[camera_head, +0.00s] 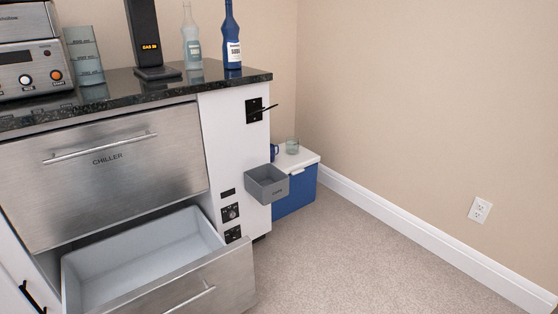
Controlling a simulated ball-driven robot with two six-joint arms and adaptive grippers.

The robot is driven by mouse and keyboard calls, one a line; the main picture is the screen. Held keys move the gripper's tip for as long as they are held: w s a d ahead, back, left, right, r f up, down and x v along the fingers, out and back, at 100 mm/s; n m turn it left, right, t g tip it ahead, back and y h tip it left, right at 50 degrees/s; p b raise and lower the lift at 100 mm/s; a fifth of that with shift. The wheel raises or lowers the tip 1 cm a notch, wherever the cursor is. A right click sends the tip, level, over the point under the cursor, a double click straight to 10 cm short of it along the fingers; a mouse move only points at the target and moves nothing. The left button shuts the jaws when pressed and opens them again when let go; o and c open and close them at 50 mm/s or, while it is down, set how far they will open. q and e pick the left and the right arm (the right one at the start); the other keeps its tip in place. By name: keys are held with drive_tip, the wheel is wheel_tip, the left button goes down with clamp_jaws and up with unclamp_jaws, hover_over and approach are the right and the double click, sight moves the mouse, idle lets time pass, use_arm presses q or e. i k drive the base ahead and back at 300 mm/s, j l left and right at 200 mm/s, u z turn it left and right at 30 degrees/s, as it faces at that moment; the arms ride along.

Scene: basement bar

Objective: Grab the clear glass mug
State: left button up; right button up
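A small clear glass mug (292,146) stands upright on the white lid of a blue cooler (296,194) in the far corner, beyond the end of the counter. Its handle is too small to make out. A dark blue mug (274,152) is just left of it, partly hidden by the counter's side panel. Neither of my grippers is in view.
A grey bin (266,183) juts from the counter's white side, in front of the cooler. An open, empty drawer (140,262) sticks out below the closed chiller drawer (110,165). Bottles stand on the dark countertop (130,88). The carpet (350,250) at right is clear.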

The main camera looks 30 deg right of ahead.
sight(292, 144)
drive_tip(key=i+l+u, duration=0.15)
drive_tip(key=l+u, duration=0.25)
drive_tip(key=i+l+u, duration=0.1)
drive_tip(key=l+u, duration=0.25)
drive_tip(key=j, duration=0.1)
